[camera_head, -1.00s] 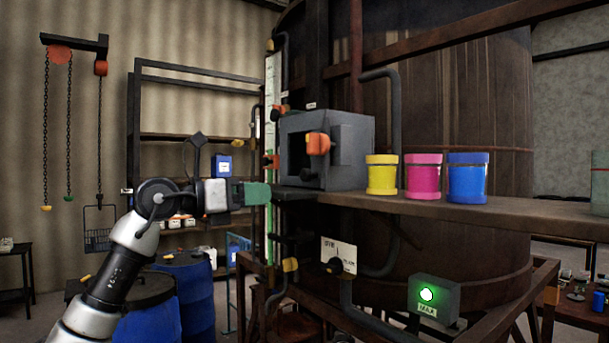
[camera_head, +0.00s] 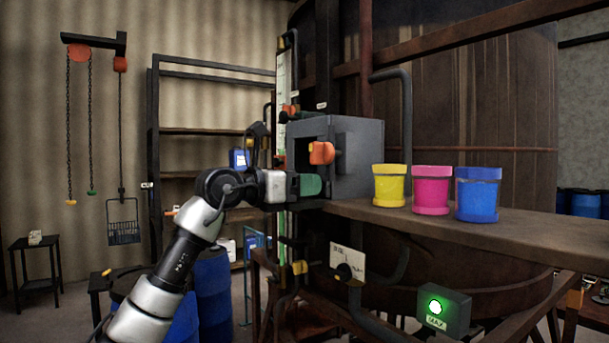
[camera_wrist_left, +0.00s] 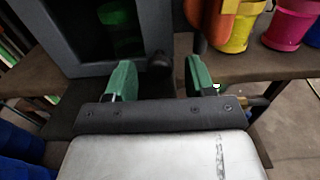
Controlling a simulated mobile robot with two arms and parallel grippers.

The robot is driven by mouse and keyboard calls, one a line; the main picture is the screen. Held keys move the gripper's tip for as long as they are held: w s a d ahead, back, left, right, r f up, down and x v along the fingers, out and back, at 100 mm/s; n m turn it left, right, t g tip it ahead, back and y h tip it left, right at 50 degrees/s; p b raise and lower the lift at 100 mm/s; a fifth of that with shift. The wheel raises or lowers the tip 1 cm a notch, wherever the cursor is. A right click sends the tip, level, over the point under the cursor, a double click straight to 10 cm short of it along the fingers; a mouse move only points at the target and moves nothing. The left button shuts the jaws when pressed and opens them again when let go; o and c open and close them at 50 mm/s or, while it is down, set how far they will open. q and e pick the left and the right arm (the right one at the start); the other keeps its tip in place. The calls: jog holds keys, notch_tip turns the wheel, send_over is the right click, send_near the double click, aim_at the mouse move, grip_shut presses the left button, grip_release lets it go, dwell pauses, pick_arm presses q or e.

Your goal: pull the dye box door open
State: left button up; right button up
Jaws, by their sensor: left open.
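The dye box (camera_head: 362,162) is a grey box standing on the brown shelf, with a dark pane or opening in its front. An orange handle-like part (camera_head: 321,152) sticks out at the front. My left gripper (camera_head: 309,185) has green fingers and is just in front of the box's lower front, below the orange part. In the left wrist view the gripper (camera_wrist_left: 160,77) is open, with a dark round knob (camera_wrist_left: 158,62) showing between and beyond the fingers. The grey box front (camera_wrist_left: 65,50) fills the upper left, with something green behind the dark pane. Whether a finger touches anything cannot be told.
Yellow (camera_head: 390,186), magenta (camera_head: 431,191) and blue (camera_head: 478,196) pots stand on the shelf (camera_head: 540,232) right of the box. A large vat (camera_head: 480,110) rises behind. Pipes and a green-lit MAX box (camera_head: 443,312) are below the shelf.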

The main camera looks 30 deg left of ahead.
pick_arm(q)
jog(key=shift+w, duration=0.25)
grip_shut()
dwell(0.3)
